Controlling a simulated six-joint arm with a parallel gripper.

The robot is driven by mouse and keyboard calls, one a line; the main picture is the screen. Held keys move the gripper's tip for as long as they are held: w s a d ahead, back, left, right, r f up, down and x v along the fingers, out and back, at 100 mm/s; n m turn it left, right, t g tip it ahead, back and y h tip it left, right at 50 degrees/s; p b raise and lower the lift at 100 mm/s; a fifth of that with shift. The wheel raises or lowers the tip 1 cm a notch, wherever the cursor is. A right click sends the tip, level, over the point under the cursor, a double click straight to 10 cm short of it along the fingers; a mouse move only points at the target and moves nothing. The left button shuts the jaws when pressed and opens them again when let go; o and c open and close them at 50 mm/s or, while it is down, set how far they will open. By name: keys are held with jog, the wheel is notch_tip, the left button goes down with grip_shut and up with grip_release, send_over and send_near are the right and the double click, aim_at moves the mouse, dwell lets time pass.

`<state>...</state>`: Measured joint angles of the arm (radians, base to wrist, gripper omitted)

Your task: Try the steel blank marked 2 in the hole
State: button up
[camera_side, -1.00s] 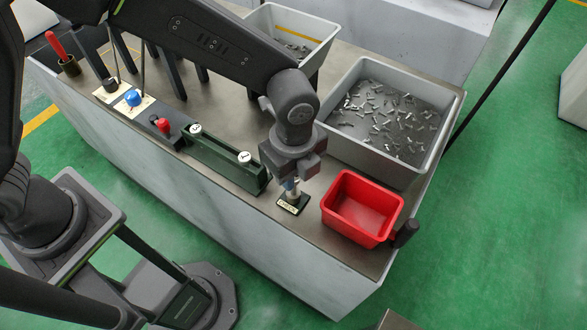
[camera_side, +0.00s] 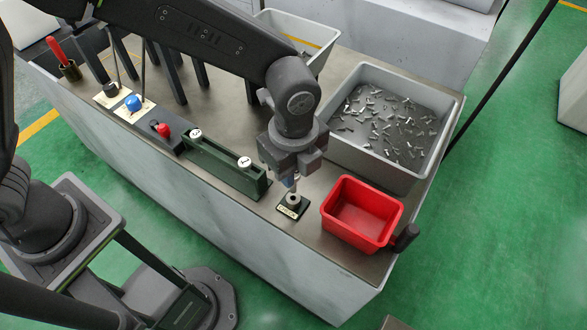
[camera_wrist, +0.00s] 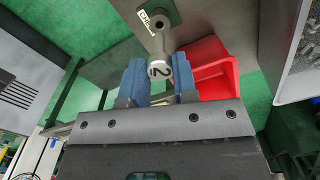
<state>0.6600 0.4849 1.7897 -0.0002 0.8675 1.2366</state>
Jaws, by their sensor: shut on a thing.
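My gripper (camera_side: 291,182) is shut on the steel blank marked 2, held between its blue jaws. In the wrist view, my gripper (camera_wrist: 159,82) holds the blank (camera_wrist: 159,70) with its numbered end facing the camera and its stem pointing toward the check block. The check block (camera_side: 291,208) is a small dark base with a pale label and a round steel collar. The wrist view shows the collar's dark hole (camera_wrist: 159,23) uncovered just beyond the stem. The blank is above the collar; the exact gap is hard to tell.
A green rack (camera_side: 222,165) holds two capped blanks left of the check block. A red bin (camera_side: 362,211) stands close at its right. A grey tray (camera_side: 384,125) of metal pieces stands behind. A red button (camera_side: 163,130) and blue knob (camera_side: 133,102) are farther left.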

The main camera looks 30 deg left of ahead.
jog(key=shift+r, duration=0.3)
jog(key=shift+r, duration=1.55)
jog(key=shift+f, duration=0.1)
jog(key=shift+f, duration=2.6)
jog(key=shift+f, duration=0.5)
jog(key=shift+r, duration=0.15)
jog(key=shift+r, duration=1.5)
